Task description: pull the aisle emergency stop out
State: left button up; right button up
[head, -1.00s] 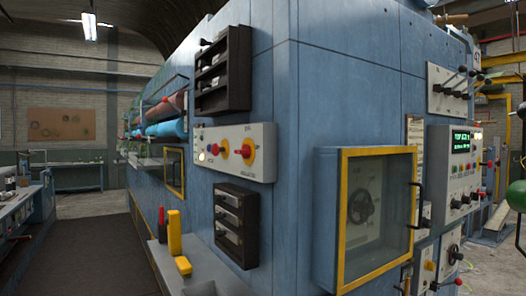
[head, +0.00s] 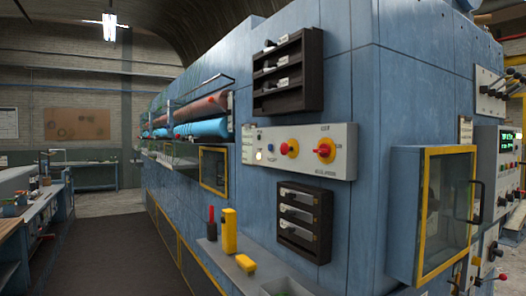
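A pale control panel (head: 252,145) is fixed to the blue machine's aisle-side wall. Neither of my grippers shows in the head view.
A dark slotted rack (head: 288,75) is above the panel and another (head: 304,222) below. A ledge (head: 213,252) juts out below, with yellow (head: 230,231) and red-topped items. A yellow-framed glass door (head: 447,213) stands out at right. The dark aisle floor (head: 95,245) looks clear.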

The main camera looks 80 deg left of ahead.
aim_at(285, 149)
jog(key=u, duration=0.05)
jog(key=k, duration=1.6)
jog(key=u, duration=1.4)
jog(key=i, duration=0.95)
jog(key=u, duration=0.15)
